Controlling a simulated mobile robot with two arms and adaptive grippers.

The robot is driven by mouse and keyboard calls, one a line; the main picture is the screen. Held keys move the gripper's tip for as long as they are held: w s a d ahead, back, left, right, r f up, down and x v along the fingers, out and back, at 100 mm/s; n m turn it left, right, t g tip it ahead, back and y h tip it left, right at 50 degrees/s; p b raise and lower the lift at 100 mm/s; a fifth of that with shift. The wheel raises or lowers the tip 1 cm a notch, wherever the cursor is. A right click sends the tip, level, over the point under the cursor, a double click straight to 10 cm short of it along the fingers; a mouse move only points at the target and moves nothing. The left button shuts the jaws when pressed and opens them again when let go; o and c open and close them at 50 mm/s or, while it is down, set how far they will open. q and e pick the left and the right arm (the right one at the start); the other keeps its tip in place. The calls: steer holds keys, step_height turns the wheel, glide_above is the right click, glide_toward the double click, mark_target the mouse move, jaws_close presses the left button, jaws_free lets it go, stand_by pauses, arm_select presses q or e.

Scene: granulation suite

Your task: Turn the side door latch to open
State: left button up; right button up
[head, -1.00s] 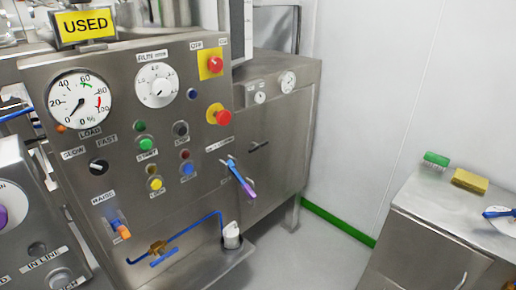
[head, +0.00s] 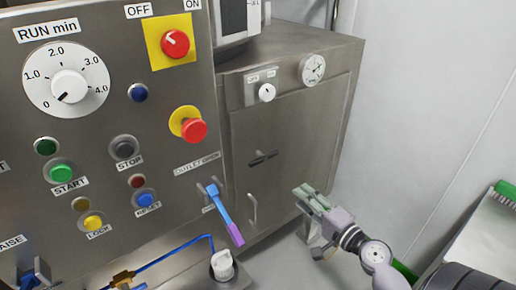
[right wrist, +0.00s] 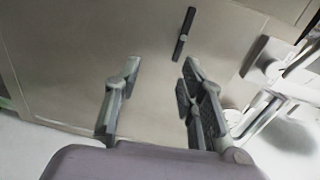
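The side door latch (head: 262,157) is a short dark bar on the steel side door (head: 290,140) of the machine. It lies nearly level, with its right end slightly higher. In the right wrist view the latch (right wrist: 184,34) shows beyond my fingertips, and nothing touches it. My right gripper (head: 303,192) is in front of the side door, to the right of and below the latch in the head view. Its two fingers stand well apart in the right wrist view (right wrist: 160,68), with nothing between them. My left gripper is not in view.
A pale pull handle (head: 252,210) stands below the latch. The outlet lever (head: 225,212), blue and purple, sticks out from the front panel. A white knob-like fitting (head: 222,265) is below it. A steel cabinet (head: 490,240) stands at the right.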

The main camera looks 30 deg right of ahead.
mark_target(265, 160)
steer(key=shift+t, duration=0.4)
steer(key=w+r+p, duration=0.1)
steer(key=w, duration=0.5)
steer(key=w+a+r+p, duration=0.1)
steer(key=w+p, duration=0.1)
steer(key=w, duration=0.3)
steer(key=w+a+r+p, duration=0.1)
steer(key=w, duration=0.5)
steer(key=shift+w+r, duration=0.15)
steer(key=shift+w, duration=0.15)
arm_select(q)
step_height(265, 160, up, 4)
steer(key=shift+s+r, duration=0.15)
arm_select(e)
steer(key=shift+c, duration=0.4)
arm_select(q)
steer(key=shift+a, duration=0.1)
arm_select(e)
jaws_close()
